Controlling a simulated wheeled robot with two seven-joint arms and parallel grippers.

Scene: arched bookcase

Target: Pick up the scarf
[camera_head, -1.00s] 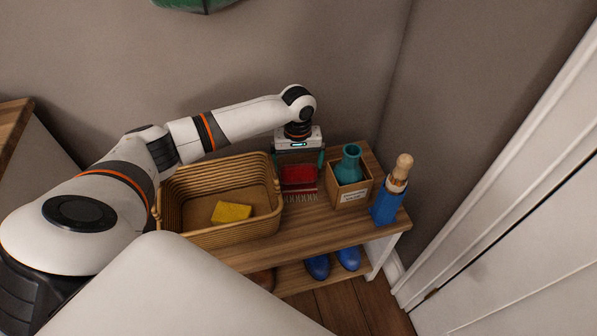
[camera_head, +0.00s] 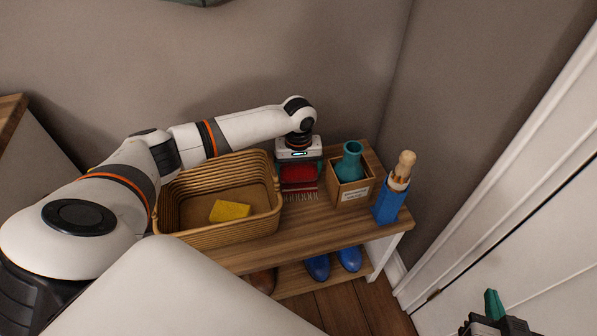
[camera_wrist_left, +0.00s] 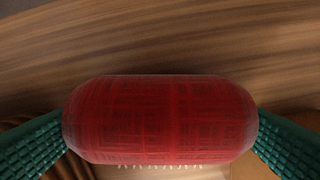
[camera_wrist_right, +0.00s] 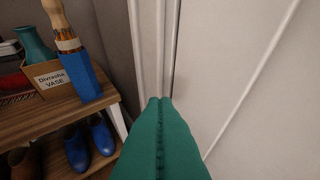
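The red folded scarf (camera_head: 299,187) with a pale fringe is on the wooden bench, between the basket and the vase box. My left gripper (camera_head: 299,170) is directly above it, pointing down, and partly covers it. In the left wrist view the scarf (camera_wrist_left: 160,120) fills the space between the two widely spread green fingers. The fingers are at its two ends; whether they press on it I cannot tell. My right gripper (camera_head: 492,308) is empty at the lower right of the head view. Its green fingers are together in the right wrist view (camera_wrist_right: 160,140).
A wicker basket (camera_head: 225,237) with a yellow sponge (camera_head: 230,211) stands left of the scarf. Shoes (camera_head: 317,267) sit below. A white door (camera_head: 520,240) is at right.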

